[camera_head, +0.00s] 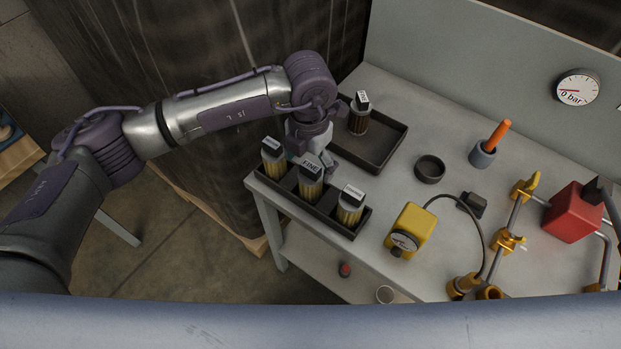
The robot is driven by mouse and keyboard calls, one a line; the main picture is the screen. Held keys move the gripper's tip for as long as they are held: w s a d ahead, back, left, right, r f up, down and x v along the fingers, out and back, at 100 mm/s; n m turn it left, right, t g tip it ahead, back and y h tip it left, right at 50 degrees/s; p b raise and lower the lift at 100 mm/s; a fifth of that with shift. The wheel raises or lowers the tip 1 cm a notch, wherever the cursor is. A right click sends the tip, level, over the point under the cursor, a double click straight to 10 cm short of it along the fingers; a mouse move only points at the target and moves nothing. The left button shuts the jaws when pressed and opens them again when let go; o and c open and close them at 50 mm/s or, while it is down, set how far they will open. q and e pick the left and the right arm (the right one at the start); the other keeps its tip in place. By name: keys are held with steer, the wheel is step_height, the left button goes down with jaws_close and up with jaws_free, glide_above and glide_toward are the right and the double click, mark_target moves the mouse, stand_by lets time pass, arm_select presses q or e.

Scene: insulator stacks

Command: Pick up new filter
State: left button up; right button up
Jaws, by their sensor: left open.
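Three filters with gold ribbed bodies and dark labelled caps stand upright in a dark rack (362,226) at the table's left front corner. They are the left filter (272,160), the middle filter (310,182), whose label appears to read FINE, and the right filter (349,209). A similar filter (359,118) stands in a shallow dark tray (386,153) behind. I cannot tell from looks which one is new. My left gripper (328,160) is open, just behind the rack between the left and middle filters and the tray. Its fingertips are partly hidden. My right gripper is out of view.
A black ring-like cup (429,169) and a grey holder with an orange handle (483,153) stand right of the tray. A yellow gauge device (409,231), gold pipe fittings (509,240) and a red block (573,212) crowd the right. A panel with a dial (577,88) rises behind.

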mark_target(310, 178)
arm_select(q)
step_height(310, 178, down, 6)
steer(key=shift+w+d+r+p, duration=0.1)
steer(key=shift+r+p, duration=0.1)
steer(key=shift+p, duration=0.9)
steer(key=shift+f, duration=0.35)
steer(key=c, duration=1.2)
steer(key=shift+r, duration=0.1)
